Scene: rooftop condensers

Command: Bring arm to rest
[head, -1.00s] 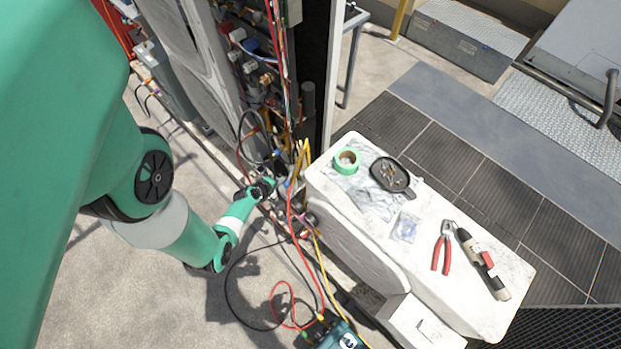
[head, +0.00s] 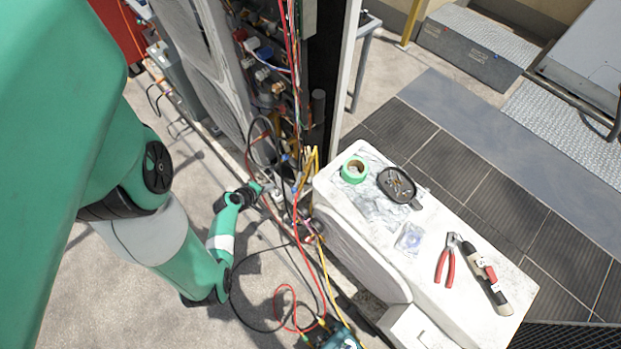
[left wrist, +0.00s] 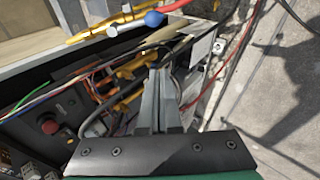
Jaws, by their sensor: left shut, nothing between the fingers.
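My left arm (head: 222,240) comes in from the left in the head view, a green arm with a white band. Its left gripper (head: 262,187) is beside the lower front of the open condenser cabinet (head: 290,90), near hoses and wires. In the left wrist view the two grey fingers (left wrist: 158,95) are together, shut with nothing between them. Behind them show yellow fittings (left wrist: 130,80), wires and a red button (left wrist: 48,125). My right gripper is not in view.
A white unit (head: 480,285) carries green tape (head: 354,170), a black dish of small parts (head: 397,185), a small plastic bag (head: 410,238), red-handled pliers (head: 446,260) and a cylindrical tool (head: 485,275). Red, yellow and black hoses (head: 322,270) hang beside it. Open floor (head: 110,290) lies left.

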